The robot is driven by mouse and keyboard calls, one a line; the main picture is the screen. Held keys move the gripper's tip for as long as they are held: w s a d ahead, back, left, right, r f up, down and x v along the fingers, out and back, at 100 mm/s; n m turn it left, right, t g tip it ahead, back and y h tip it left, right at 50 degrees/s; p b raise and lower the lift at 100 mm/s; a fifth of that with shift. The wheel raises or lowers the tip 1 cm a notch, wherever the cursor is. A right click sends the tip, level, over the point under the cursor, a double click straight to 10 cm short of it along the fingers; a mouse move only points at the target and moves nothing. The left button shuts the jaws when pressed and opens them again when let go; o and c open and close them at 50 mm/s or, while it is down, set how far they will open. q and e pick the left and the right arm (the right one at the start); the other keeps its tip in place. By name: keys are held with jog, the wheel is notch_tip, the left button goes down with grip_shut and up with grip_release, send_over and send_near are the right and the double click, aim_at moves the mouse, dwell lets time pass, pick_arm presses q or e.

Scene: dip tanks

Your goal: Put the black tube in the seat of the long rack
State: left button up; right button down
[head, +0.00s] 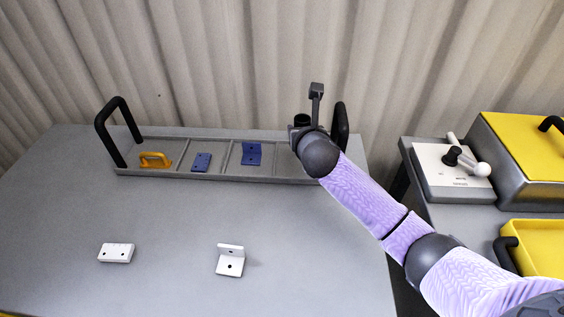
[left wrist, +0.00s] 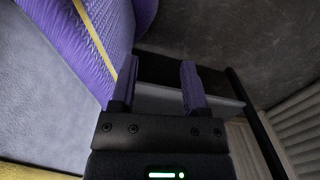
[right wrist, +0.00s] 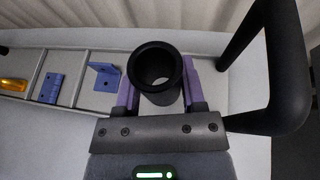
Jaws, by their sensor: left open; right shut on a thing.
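The black tube (right wrist: 165,97) stands upright with its open end up between the fingers of my right gripper (right wrist: 160,66), which is shut on it. In the head view the tube's top (head: 302,119) shows beside my right gripper, over the right end of the long grey rack (head: 215,177). My wrist and the tube hide the seat below, so I cannot tell whether the tube's foot is in it or above it. My left gripper (left wrist: 158,75) is open and empty in the left wrist view; it is out of the head view.
The rack's other compartments hold an orange handle (head: 155,159), a blue plate (head: 202,161) and a blue bracket (head: 251,153). Black handles rise at both ends; the right one (right wrist: 286,70) is close to my right gripper. Two white parts (head: 116,253) (head: 230,262) lie on the table.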

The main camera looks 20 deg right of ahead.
aim_at(299, 170)
notch_tip(299, 170, down, 10)
jog(key=b, duration=0.6)
jog(key=shift+f, duration=0.25)
jog(key=shift+r, duration=0.2)
jog(key=shift+c, duration=0.9)
grip_release()
pick_arm(q)
notch_tip(299, 170, down, 6)
jog(key=s+a, duration=0.1)
jog(key=s, duration=0.1)
jog(key=shift+a+r+g, duration=0.2)
jog(key=shift+a+g, duration=0.1)
jog(key=shift+w, duration=0.1)
